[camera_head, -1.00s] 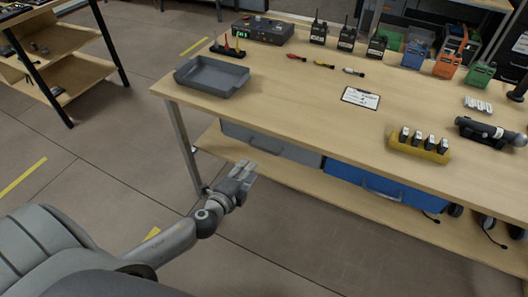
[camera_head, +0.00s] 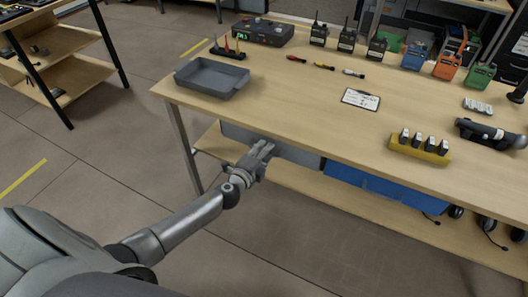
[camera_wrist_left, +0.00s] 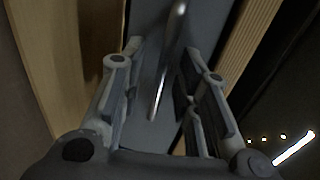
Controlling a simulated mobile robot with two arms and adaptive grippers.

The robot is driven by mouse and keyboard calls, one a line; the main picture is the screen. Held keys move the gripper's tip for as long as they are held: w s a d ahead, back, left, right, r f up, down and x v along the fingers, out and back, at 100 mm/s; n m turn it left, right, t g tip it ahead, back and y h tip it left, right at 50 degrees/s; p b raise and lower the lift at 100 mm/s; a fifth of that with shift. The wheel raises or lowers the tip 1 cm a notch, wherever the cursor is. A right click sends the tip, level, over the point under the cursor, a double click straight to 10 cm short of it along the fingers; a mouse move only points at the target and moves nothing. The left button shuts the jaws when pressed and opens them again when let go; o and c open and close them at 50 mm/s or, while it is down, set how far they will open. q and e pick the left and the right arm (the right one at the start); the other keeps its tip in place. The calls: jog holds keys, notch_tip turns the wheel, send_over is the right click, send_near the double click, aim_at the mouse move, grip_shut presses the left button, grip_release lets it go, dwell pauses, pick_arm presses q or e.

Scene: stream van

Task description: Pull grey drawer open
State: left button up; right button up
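The grey drawer (camera_head: 298,154) hangs under the left part of the wooden workbench, and its front looks flush with the bench edge. My left gripper (camera_head: 264,148) is at the drawer front and hides its handle in the head view. In the left wrist view, the metal bar handle (camera_wrist_left: 163,78) runs between the two fingers of my left gripper (camera_wrist_left: 160,55). The fingers are open, with a gap on both sides of the handle. The grey drawer front (camera_wrist_left: 146,70) lies behind it. My right gripper is not in view.
A blue drawer (camera_head: 375,185) sits to the right of the grey one. The workbench (camera_head: 290,95) carries a grey tray (camera_head: 212,77), a clipboard (camera_head: 361,98) and several radios. A lower shelf (camera_head: 330,185) runs beneath. The floor in front is clear.

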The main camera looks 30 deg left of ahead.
pick_arm(q)
jog(key=shift+w, duration=0.2)
grip_shut()
jog(key=shift+s+f, duration=0.1)
